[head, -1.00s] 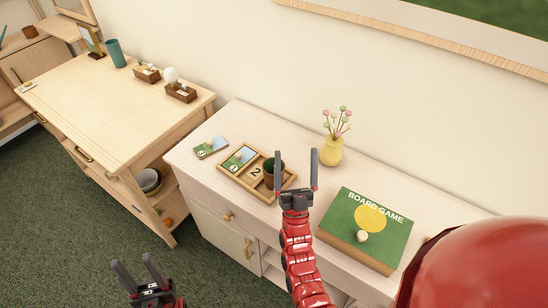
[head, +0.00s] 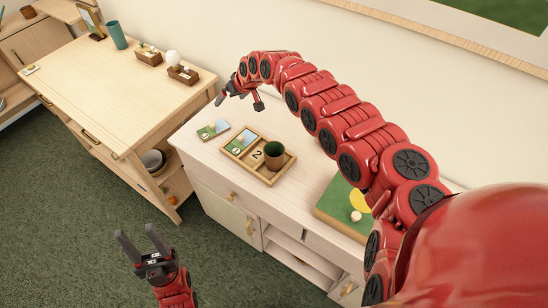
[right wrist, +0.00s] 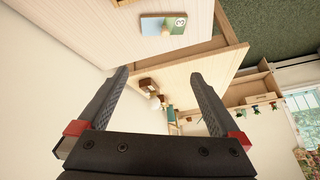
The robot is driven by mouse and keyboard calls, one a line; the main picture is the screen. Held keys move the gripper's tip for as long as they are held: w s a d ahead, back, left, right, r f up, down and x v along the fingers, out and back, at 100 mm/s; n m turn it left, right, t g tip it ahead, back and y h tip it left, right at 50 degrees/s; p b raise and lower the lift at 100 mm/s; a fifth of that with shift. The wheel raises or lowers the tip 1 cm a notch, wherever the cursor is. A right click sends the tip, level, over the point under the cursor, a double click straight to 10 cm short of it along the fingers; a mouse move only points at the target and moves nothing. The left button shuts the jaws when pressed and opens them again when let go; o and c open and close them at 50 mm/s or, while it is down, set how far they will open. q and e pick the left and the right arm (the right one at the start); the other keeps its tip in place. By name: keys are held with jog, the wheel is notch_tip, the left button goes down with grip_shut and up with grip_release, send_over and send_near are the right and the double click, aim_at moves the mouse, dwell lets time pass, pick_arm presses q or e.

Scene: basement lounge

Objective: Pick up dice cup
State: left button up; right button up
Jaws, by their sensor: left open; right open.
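The dice cup (head: 274,154), brown with a green inside, stands upright in the right part of a wooden tray (head: 262,175) on the low cabinet. My right gripper (head: 238,98) is open and empty above the back left of the cabinet, up and to the left of the cup. In the right wrist view its two fingers (right wrist: 158,92) are spread with nothing between them, and the cup is not in that view. My left gripper (head: 140,240) is open and empty over the carpet in front of the cabinet.
A picture card (head: 213,129) lies left of the tray; it also shows in the right wrist view (right wrist: 160,24). A green board game box (head: 340,212) with a pale ball on it is to the right, partly behind my right arm. A wooden desk (head: 110,85) stands to the left.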

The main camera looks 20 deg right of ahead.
jog(key=s+d+g+h, duration=0.4)
jog(key=s+d+g, duration=0.2)
jog(key=s+d, duration=0.65)
jog(key=b, duration=0.3)
send_near(274, 156)
jog(key=s+r, duration=0.3)
notch_tip(274, 156, down, 2)
jog(key=shift+a+f+n+p, duration=0.1)
jog(key=shift+n+p, duration=0.2)
jog(key=shift+p, duration=0.65)
jog(key=shift+w+f, duration=0.1)
jog(key=shift+f, duration=0.75)
jog(key=shift+w+a+f+p, duration=0.1)
jog(key=shift+a+f+p, duration=0.05)
jog(key=shift+f+p, duration=0.45)
jog(key=shift+a+f+p, duration=0.1)
jog(key=shift+f+p, duration=0.25)
jog(key=shift+f, duration=0.35)
jog(key=shift+w+f, duration=0.15)
jog(key=shift+f, duration=1.25)
jog(key=c, duration=1.1)
